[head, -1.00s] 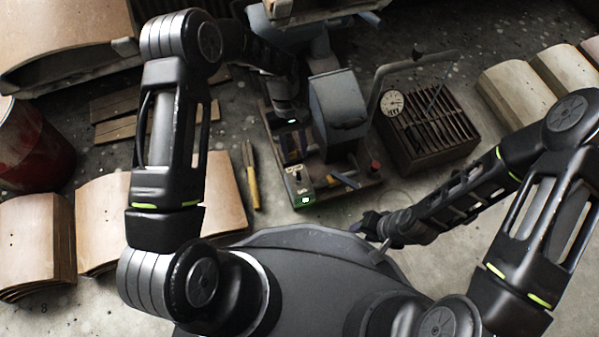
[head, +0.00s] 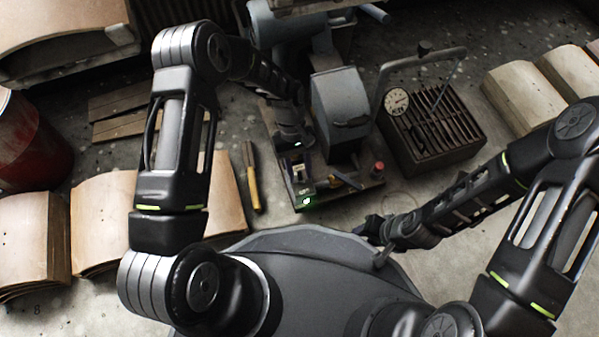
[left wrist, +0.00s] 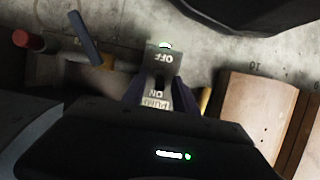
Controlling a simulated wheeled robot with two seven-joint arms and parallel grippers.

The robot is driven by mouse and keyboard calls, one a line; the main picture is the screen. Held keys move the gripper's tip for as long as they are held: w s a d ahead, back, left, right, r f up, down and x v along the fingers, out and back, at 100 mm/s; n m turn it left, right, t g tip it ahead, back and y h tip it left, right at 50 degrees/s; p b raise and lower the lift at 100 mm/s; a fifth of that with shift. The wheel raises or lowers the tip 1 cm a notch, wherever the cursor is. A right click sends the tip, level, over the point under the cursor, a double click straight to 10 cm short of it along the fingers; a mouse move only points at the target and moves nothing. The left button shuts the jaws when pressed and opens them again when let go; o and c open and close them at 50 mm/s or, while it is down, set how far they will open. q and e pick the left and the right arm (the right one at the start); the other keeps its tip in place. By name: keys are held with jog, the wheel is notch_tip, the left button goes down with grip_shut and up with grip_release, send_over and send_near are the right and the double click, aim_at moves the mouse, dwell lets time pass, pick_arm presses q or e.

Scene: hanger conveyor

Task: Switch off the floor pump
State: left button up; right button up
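The floor pump (head: 340,100) is a grey-blue machine on a dark base at the centre of the head view. Its small switch box (head: 304,188) is at the base's near edge, with a lit green lamp (head: 307,201). In the left wrist view the switch plate (left wrist: 160,60) reads OFF, ON and PUMP; a dark lever area (left wrist: 161,82) lies between OFF and ON. My left gripper (head: 301,168) is over the box, its two fingers apart on either side of the plate. Contact cannot be told. My right gripper (head: 371,230) is low beside my body, its fingers unclear.
A red-tipped knob (head: 378,168) and a blue lever (head: 347,180) are right of the switch box. A yellow-handled tool (head: 254,187) lies left on the floor. Curved wooden boards (head: 103,225) stack at left.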

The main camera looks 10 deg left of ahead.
pick_arm(q)
grip_shut()
dwell(0.4)
